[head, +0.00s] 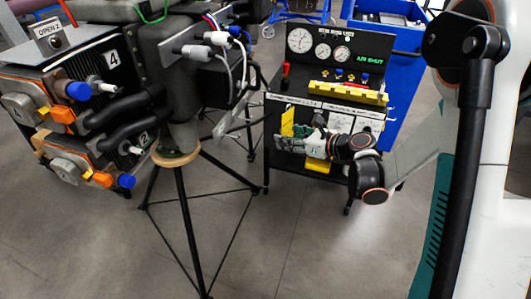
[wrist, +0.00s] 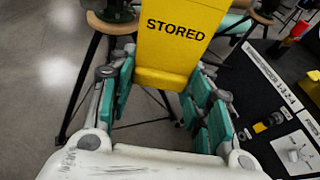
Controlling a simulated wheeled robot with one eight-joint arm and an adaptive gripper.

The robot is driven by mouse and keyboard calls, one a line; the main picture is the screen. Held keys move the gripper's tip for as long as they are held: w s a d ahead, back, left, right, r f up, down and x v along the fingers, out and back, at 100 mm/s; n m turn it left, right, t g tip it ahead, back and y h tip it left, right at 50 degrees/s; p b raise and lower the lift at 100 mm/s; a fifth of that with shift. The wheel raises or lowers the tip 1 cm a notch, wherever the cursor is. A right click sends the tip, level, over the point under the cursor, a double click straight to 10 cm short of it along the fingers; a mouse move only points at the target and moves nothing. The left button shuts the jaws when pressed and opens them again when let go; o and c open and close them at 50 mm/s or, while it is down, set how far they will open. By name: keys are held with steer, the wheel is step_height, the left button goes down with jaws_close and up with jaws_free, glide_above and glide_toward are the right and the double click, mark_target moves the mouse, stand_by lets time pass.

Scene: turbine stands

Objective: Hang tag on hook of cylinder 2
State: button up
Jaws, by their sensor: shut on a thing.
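My gripper (head: 291,143) is in front of the dark panel cart, low on its left side. In the wrist view my gripper (wrist: 163,78) has its teal-padded fingers on both sides of a yellow tag (wrist: 180,50) reading "STORED" and is shut on it. The tag points away from my palm. In the head view a yellow piece (head: 287,122) stands just above the fingers; I cannot tell whether it is the held tag. Cylinder 2 (head: 108,155), marked with a small "2", is on the stand at left, well apart from my gripper. I cannot make out its hook.
Cylinder 4 (head: 88,70) is above cylinder 2. Black tripod legs (head: 185,225) spread below the stand. The panel cart (head: 275,82) carries gauges and a yellow rail (head: 348,93). A blue bin (head: 405,85) stands behind it. The floor in front is clear.

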steer(key=w+a+f+n+g+y, duration=0.1)
steer(key=a+f+n+g+y, duration=0.2)
steer(key=a, duration=0.7)
steer(key=shift+w+a+f+n+g, duration=0.3)
steer(key=shift+f+n+g, duration=0.55)
steer(key=shift+f, duration=0.45)
steer(key=shift+w+a, duration=0.1)
steer(key=shift+a, duration=0.45)
steer(key=o, duration=1.6)
steer(key=shift+o, duration=0.8)
